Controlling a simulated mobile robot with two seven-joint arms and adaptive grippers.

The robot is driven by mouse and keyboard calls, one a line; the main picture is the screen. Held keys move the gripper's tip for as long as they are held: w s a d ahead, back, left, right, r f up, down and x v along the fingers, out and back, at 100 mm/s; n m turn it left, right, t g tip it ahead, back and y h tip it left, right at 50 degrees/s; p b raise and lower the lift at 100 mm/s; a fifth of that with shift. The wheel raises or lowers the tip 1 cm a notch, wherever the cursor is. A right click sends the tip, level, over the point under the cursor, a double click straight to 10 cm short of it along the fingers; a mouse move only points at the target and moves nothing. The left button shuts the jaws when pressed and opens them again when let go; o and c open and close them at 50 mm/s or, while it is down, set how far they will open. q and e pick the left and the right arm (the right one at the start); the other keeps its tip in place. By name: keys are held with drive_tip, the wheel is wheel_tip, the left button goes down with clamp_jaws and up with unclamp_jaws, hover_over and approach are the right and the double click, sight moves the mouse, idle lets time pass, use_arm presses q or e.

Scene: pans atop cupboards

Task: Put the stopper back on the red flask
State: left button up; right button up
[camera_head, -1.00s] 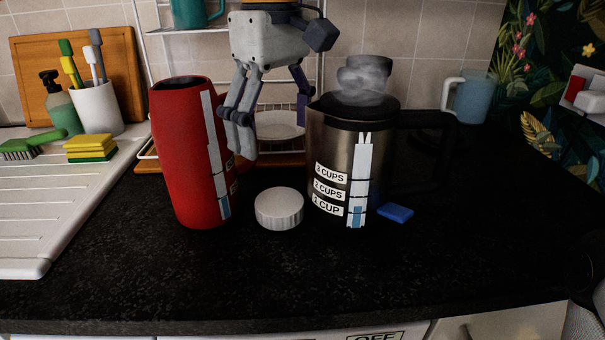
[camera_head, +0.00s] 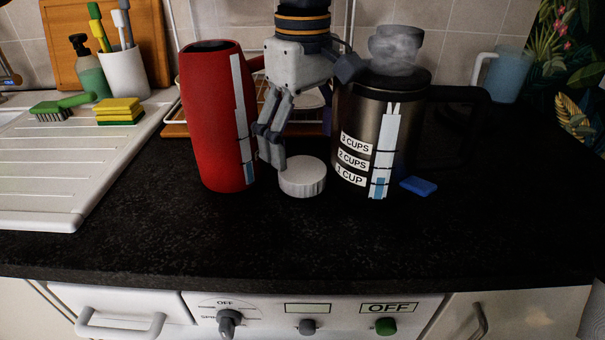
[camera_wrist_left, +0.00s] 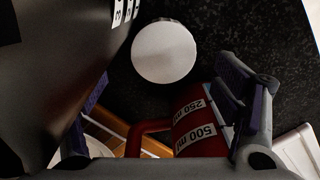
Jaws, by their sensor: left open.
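The red flask (camera_head: 212,120) stands on the dark counter with its top open and a measuring strip on its side. Its red handle also shows in the left wrist view (camera_wrist_left: 148,130). The round white stopper (camera_head: 302,178) lies on the counter between the flask and the steel kettle; it is also in the left wrist view (camera_wrist_left: 163,52). My left gripper (camera_head: 284,140) is open and empty, pointing down between flask and kettle, just behind the stopper. One finger shows beside the stopper; the other is largely hidden behind the kettle. My right gripper is not in view.
The steaming steel kettle (camera_head: 365,140) stands close on the right of the stopper. A blue item (camera_head: 419,186) lies beside it. A wire rack stands behind. The draining board (camera_head: 70,165) with sponges (camera_head: 120,110) is at left. The front counter is clear.

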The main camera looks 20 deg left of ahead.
sight(299, 167)
use_arm(q)
drive_tip(key=f, duration=0.4)
drive_tip(key=shift+s+a+f, duration=0.1)
drive_tip(key=shift+a+f, duration=0.15)
drive_tip(key=shift+f, duration=0.4)
drive_tip(key=c, duration=1.1)
drive_tip(key=shift+r, duration=0.15)
drive_tip(key=shift+c, duration=0.2)
